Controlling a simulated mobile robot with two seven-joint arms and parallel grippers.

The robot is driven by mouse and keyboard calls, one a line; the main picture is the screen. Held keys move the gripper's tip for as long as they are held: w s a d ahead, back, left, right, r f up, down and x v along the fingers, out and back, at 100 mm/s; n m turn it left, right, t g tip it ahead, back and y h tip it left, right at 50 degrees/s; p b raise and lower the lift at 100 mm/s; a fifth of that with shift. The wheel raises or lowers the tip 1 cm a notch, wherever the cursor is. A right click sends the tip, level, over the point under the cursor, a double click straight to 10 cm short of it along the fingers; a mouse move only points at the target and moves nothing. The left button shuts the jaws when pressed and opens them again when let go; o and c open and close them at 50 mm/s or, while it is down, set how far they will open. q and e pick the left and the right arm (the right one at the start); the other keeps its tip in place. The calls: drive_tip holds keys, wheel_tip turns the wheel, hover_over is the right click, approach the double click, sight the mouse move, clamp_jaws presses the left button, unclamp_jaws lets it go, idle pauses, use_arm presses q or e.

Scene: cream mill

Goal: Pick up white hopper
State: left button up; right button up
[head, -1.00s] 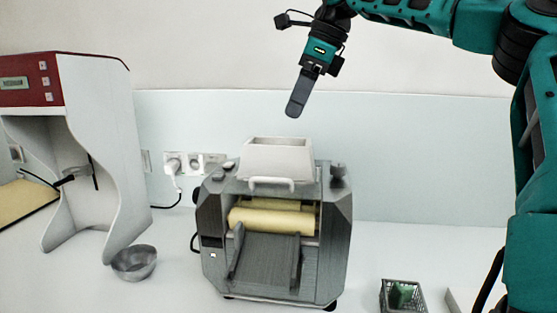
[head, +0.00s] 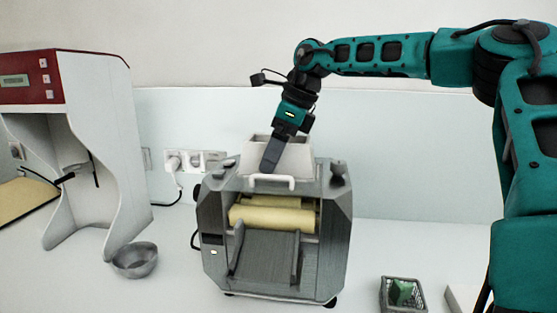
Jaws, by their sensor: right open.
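The white hopper (head: 292,160) sits upright on top of the grey cream mill (head: 328,225), with its handle (head: 272,181) at the front. My right gripper (head: 268,165) is open and points down at the hopper, covering part of its front wall and rim. One finger shows clearly in front of the hopper; I cannot tell whether it touches. The hopper stays seated on the mill above the yellowish rollers (head: 272,217). My left gripper is not in view.
A metal bowl (head: 134,260) stands left of the mill, beside a white and red machine (head: 95,150). A small basket (head: 385,296) with a green item (head: 403,291) is at the front right. Wall sockets (head: 195,161) are behind.

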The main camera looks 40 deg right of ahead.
drive_tip(key=shift+f, duration=0.25)
idle(0.5)
drive_tip(key=c, duration=0.8)
